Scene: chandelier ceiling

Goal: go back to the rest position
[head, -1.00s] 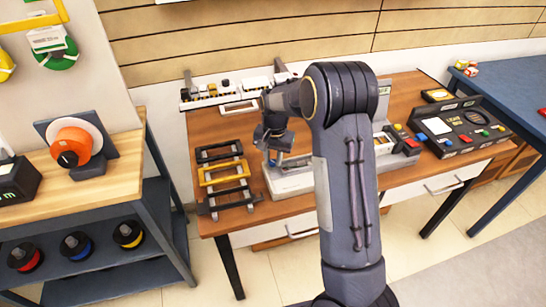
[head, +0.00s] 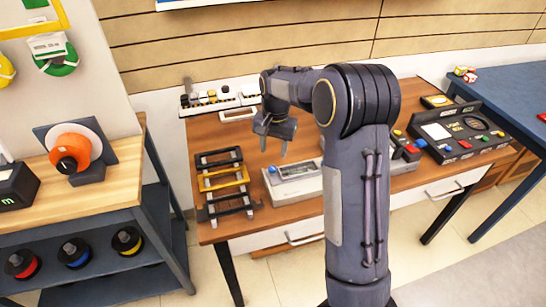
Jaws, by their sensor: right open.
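My right gripper (head: 273,148) is in the head view, above the middle of the wooden table (head: 215,133). Its two fingers point down and stand apart, with nothing between them. A white and grey device (head: 292,172) with a display lies on the table just below and to the right of the fingers. My right arm hides the device's right part and some of the table. My left gripper is not in view.
A rack with dark and yellow bars (head: 222,181) stands left of the device. A white strip with knobs (head: 212,104) is at the back edge. A black control panel (head: 462,132) is at the right. A shelf with spools (head: 100,205) stands left.

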